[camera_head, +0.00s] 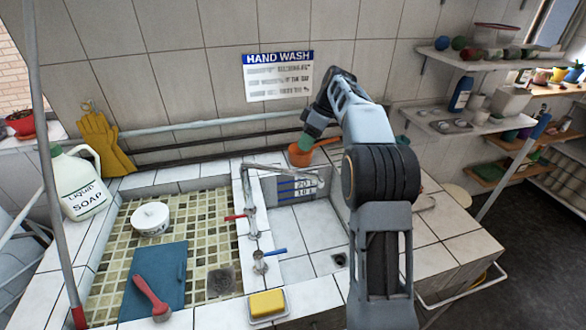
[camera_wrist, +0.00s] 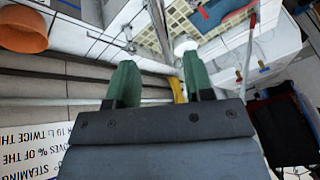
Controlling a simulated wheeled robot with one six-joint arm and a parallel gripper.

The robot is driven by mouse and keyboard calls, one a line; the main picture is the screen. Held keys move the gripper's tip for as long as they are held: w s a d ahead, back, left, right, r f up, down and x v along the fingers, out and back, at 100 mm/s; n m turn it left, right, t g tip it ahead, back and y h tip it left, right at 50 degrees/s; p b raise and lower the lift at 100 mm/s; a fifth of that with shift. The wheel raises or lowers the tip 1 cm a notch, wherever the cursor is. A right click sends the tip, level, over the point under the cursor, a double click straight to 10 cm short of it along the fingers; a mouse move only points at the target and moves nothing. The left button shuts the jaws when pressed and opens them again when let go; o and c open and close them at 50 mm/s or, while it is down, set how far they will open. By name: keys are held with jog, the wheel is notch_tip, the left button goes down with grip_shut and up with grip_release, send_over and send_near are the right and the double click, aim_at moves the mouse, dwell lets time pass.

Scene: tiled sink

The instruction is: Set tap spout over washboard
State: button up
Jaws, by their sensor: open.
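The metal tap (camera_head: 249,205) stands on the divider between two basins. Its spout (camera_head: 285,168) points right, over the white-tiled right basin (camera_head: 315,238). A flat blue board (camera_head: 160,265), possibly the washboard, lies in the mosaic-tiled left basin (camera_head: 212,215); its ridges cannot be made out. The board also shows in the wrist view (camera_wrist: 215,14). My gripper (camera_head: 307,143) is above the back ledge, apart from the spout and to its upper right. Its green fingers are spread in the wrist view (camera_wrist: 161,80), with nothing held between them.
A red-handled lever (camera_head: 237,217) and blue-handled lever (camera_head: 272,253) stick out near the tap. A red brush (camera_head: 151,298), white bowl (camera_head: 150,219), soap jug (camera_head: 80,185) and yellow sponge (camera_head: 267,303) are around the left basin.

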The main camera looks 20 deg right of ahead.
jog(key=x, duration=1)
jog(key=shift+a+f, duration=0.2)
jog(key=shift+f, duration=0.15)
grip_shut()
jog(key=shift+d, duration=0.15)
